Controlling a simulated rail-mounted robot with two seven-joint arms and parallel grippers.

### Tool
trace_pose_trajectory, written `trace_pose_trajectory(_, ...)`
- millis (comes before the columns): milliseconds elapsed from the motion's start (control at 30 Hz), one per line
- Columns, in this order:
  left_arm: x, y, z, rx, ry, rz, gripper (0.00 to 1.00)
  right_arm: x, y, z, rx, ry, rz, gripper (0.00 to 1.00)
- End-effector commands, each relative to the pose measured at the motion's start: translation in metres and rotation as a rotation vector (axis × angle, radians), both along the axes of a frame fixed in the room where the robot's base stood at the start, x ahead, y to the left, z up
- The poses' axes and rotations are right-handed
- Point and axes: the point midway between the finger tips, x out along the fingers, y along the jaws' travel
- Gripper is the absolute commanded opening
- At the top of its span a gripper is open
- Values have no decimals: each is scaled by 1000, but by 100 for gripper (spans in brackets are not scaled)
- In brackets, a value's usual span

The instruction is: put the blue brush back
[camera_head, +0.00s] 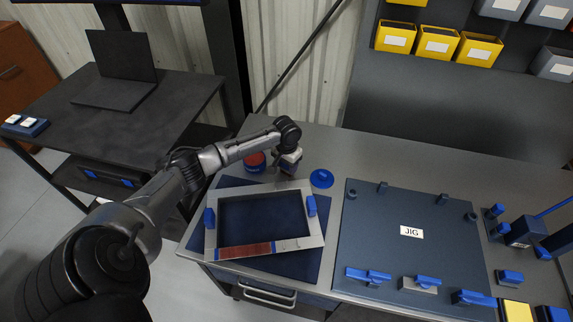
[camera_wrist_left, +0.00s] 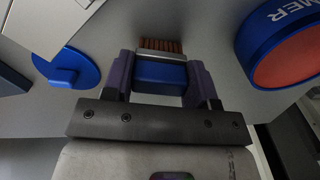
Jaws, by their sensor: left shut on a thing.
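My left gripper (camera_head: 289,168) is at the back left of the steel bench, between a blue tin with a red inside (camera_head: 255,163) and a blue disc with a raised tab (camera_head: 321,179). In the left wrist view, the gripper (camera_wrist_left: 160,85) is shut on the blue brush (camera_wrist_left: 160,72), with its brown bristles pointing away from the wrist. The brush is hidden or too small to make out in the head view. I cannot tell whether it touches the bench. My right gripper is out of view.
A grey frame (camera_head: 213,237) with a reddish strip along its front bar lies on a dark blue mat (camera_head: 312,258) in front of the gripper. The jig plate (camera_head: 400,205) with several blue clamps is to the right. Bare bench lies behind the plate.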

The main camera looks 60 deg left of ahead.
Motion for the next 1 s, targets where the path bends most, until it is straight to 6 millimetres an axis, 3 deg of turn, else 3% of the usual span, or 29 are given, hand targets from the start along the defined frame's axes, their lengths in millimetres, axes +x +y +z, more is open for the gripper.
trace_pose_trajectory(67,0,0,-2,-1,1,0,34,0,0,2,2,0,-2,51)
trace_pose_trajectory(100,0,0,-2,0,0,0,57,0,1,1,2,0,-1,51)
trace_pose_trajectory(333,0,0,-2,0,0,0,78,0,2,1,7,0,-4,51)
trace_pose_trajectory(667,0,0,3,0,0,0,78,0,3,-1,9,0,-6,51)
trace_pose_trajectory(1000,1,0,63,0,-3,-1,78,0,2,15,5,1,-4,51)
